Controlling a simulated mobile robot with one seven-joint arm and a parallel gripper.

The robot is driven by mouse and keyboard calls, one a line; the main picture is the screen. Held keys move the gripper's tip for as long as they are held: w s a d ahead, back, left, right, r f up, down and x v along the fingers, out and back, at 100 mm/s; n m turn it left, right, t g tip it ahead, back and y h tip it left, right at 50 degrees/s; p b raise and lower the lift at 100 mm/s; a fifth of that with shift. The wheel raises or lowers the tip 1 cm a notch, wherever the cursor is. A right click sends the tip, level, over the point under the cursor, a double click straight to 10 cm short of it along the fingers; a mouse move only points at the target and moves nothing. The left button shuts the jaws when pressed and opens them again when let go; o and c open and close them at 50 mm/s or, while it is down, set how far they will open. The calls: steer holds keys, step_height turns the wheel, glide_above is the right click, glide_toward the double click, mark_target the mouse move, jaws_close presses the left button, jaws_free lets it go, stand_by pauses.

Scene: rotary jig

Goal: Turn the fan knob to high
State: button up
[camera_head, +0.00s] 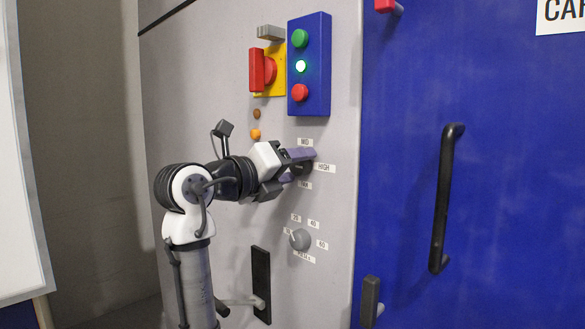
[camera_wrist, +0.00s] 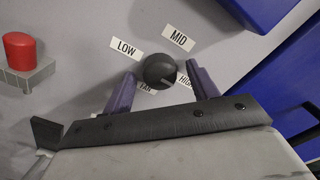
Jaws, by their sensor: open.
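The fan knob (camera_wrist: 159,70) is a round black knob on the grey panel, with a light pointer mark on its lower right side in the wrist view, toward the HIGH label (camera_wrist: 186,81). The LOW label (camera_wrist: 126,48) and MID label (camera_wrist: 178,39) sit around it. My gripper (camera_wrist: 163,85) is open, with one purple finger on each side of the knob. I cannot tell whether the fingers touch it. In the head view my gripper (camera_head: 300,167) is at the panel and mostly hides the knob; the HIGH label (camera_head: 323,168) shows just right of it.
A grey knob (camera_head: 299,239) with number labels is below. A blue button box (camera_head: 309,105) and a red-and-yellow switch (camera_head: 263,70) are above. A black-plated lever (camera_head: 261,285) is at lower left. A blue door (camera_head: 480,200) with a black handle (camera_head: 446,198) is on the right.

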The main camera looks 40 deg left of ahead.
steer(key=s+a, duration=0.1)
steer(key=s, duration=1.2)
steer(key=shift+s, duration=0.35)
steer(key=shift+w, duration=0.1)
